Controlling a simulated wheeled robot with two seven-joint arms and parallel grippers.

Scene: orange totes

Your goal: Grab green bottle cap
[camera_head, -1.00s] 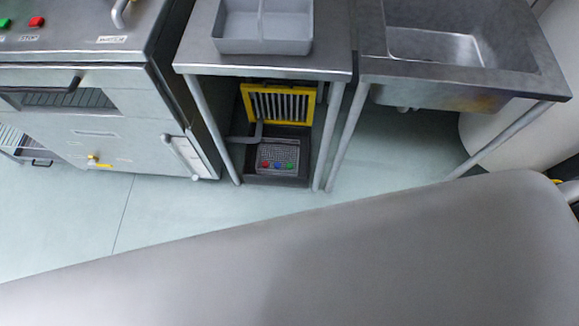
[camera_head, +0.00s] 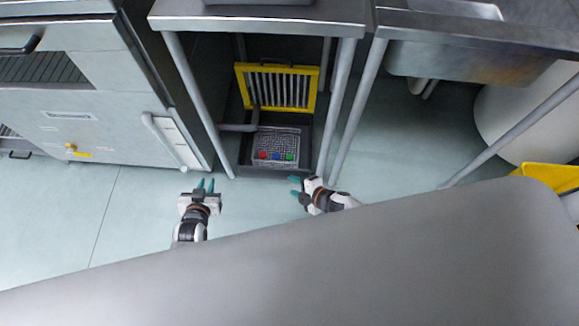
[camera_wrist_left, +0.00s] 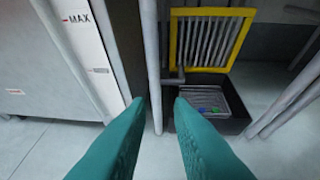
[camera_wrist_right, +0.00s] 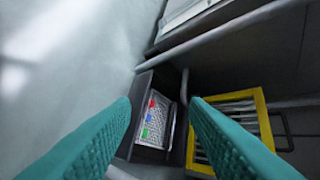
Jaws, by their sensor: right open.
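A small green bottle cap (camera_head: 289,157) lies in a grey mesh basket (camera_head: 276,141) under the metal table, with a blue cap (camera_head: 276,156) and a red cap (camera_head: 263,155) to its left. In the right wrist view the green cap (camera_wrist_right: 145,132) shows between my teal fingers, at a distance. In the left wrist view a green cap (camera_wrist_left: 215,110) shows beyond the fingers. My left gripper (camera_head: 205,185) is open and empty, left of the basket. My right gripper (camera_head: 294,186) is open and empty, just in front of the basket to the right.
The basket sits in a dark box with a raised yellow-framed grille (camera_head: 318,92). Table legs (camera_head: 198,105) flank the box on both sides. A steel oven unit (camera_head: 95,100) stands left and a sink (camera_head: 470,62) right. The floor in front is clear.

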